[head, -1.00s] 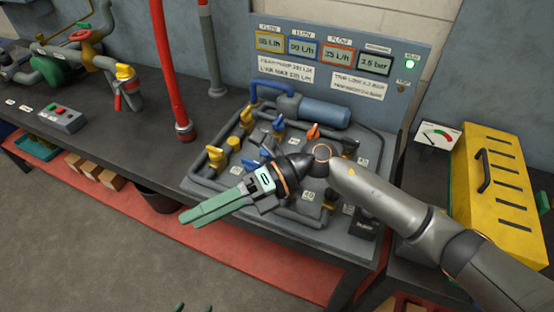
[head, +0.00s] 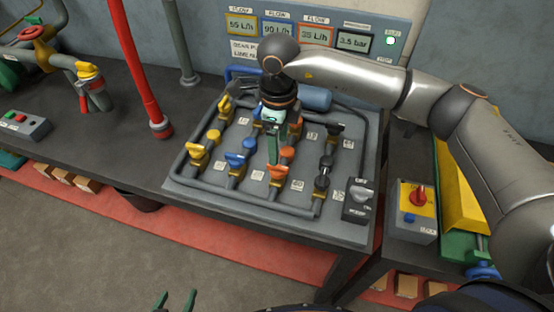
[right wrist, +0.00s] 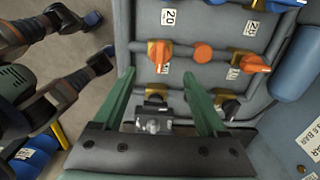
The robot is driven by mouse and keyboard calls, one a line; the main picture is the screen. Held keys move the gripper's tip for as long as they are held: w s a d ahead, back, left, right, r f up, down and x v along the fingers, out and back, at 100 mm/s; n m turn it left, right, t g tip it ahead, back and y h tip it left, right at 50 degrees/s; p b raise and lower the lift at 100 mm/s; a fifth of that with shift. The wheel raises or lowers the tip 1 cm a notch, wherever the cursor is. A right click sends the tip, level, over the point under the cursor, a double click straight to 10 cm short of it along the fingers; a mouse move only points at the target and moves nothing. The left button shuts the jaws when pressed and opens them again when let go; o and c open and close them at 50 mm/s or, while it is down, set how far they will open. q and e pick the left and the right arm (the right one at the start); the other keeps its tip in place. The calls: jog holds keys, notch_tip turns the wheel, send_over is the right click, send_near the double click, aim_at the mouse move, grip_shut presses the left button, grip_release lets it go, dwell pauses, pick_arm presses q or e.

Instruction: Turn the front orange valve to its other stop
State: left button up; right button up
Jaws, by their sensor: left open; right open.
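The front orange valve (head: 278,172) is on the near side of the grey pipe panel (head: 230,200). Its orange handle also shows in the right wrist view (right wrist: 160,55). My right gripper (head: 274,160) points down over the panel at this valve. In the right wrist view its green fingers (right wrist: 158,74) are apart, with the handle in line with the gap just beyond the tips. Contact cannot be told. A round orange cap (right wrist: 203,53) and a rear orange valve (right wrist: 252,63) lie further back. My left gripper (head: 175,302) is open and empty at the bottom edge.
Blue valves (head: 236,161) and yellow valves (head: 197,153) stand left of the orange one. Black valves (head: 323,172) stand to the right. A switch box (head: 358,200) sits at the right corner. Displays (head: 317,36) stand behind.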

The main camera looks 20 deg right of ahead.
aim_at(278, 165)
notch_tip(278, 165, down, 8)
jog(key=shift+r+p, duration=0.25)
jog(key=shift+p, duration=0.15)
jog(key=shift+c, duration=0.4)
grip_shut()
